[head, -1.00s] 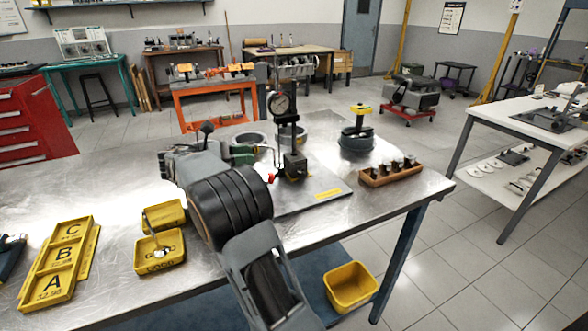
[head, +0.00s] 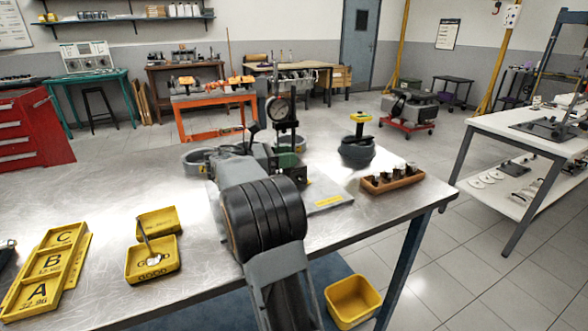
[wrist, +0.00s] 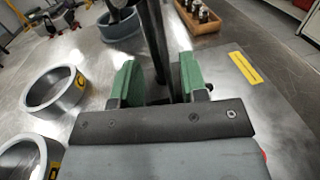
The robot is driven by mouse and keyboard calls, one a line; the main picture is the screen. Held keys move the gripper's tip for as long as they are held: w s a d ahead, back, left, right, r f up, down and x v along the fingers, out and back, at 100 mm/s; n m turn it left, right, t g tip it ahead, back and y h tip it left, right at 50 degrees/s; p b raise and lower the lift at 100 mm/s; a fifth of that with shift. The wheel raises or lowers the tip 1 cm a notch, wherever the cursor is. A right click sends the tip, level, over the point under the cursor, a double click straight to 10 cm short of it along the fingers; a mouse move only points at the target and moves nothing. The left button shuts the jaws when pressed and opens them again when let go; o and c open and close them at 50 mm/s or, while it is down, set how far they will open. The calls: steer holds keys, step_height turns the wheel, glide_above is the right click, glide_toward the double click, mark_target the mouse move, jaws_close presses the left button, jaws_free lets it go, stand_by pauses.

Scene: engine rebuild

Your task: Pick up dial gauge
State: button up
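The dial gauge (head: 279,110) has a round white face. It is mounted high on a dark upright stand on the workbench in the head view. My gripper (head: 290,156) is low by the stand's post, partly hidden behind my wrist. In the wrist view, my gripper (wrist: 158,78) has its green fingers spread apart, with the dark post (wrist: 150,35) showing in the gap between them. I cannot tell whether either finger touches it. The gauge face is out of the wrist view, and my arm hides most of the stand's base in the head view.
Metal rings (wrist: 54,92) lie left of my gripper. A dark round pot (head: 358,148) with a yellow-topped part and a wooden tray of small parts (head: 392,178) stand to the right. Yellow trays (head: 152,258) sit at front left. Bare bench lies between.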

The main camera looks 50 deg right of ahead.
steer(key=shift+x, duration=1)
steer(key=shift+c, duration=0.4)
jaws_close()
steer(key=shift+r, duration=0.1)
